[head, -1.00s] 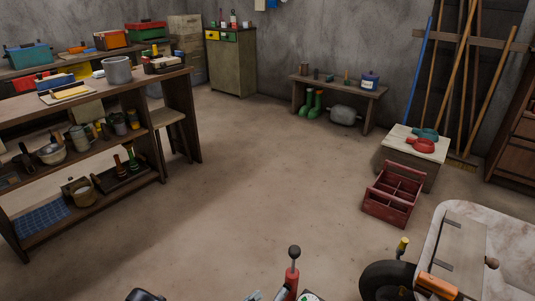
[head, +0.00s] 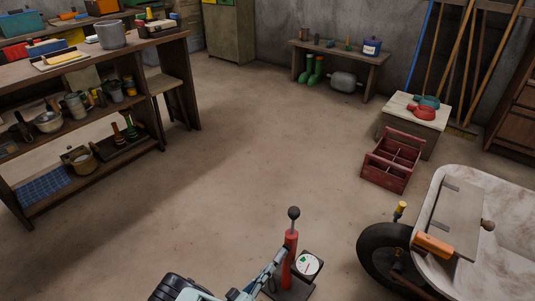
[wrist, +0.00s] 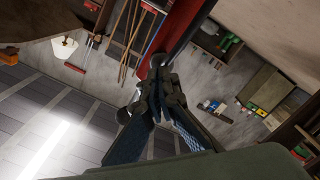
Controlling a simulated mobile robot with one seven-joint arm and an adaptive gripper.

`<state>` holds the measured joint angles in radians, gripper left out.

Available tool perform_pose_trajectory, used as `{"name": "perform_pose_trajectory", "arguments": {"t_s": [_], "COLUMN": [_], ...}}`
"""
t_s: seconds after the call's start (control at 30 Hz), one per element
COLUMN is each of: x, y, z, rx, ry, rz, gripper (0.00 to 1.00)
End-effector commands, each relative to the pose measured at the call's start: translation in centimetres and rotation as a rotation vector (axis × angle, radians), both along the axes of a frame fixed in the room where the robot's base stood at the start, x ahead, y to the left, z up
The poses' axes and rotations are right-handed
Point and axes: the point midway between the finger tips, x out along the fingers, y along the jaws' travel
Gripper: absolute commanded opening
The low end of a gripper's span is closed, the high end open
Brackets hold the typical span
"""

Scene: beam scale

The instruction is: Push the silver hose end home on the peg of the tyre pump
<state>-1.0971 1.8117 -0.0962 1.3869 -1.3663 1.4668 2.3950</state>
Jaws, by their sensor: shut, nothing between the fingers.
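The tyre pump (head: 291,250) is a red upright cylinder with a black ball-topped lever, on a dark base with a round white gauge (head: 308,264). My gripper (head: 280,256) reaches in from the lower left and its tip is close to the red cylinder; I cannot tell if they touch. In the wrist view my gripper (wrist: 160,75) is shut and empty, with the pump's red cylinder (wrist: 177,32) just beyond the fingertips. I cannot make out the silver hose end or the peg; they are hidden or too small to tell.
A wheelbarrow (head: 505,225) with a black tyre (head: 385,250) and an orange handle (head: 434,245) stands right of the pump. A red crate (head: 393,162) sits behind it. A wooden shelf bench (head: 150,105) stands at left. The middle floor is clear.

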Motion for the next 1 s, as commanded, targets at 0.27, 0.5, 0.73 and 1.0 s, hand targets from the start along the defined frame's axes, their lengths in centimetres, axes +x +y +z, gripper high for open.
{"name": "perform_pose_trajectory", "arguments": {"t_s": [0.27,0.5,0.73,1.0], "x": [0.7,0.7,0.9,1.4], "y": [-0.5,-0.5,-0.7,-1.1], "z": [0.0,0.0,0.0,0.0], "rx": [-0.001,-0.001,-0.001,-0.001], "ry": [0.001,0.0,0.0,0.001], "rz": [0.001,0.001,0.001,0.0], "gripper": [0.0,0.0,0.0,0.0]}}
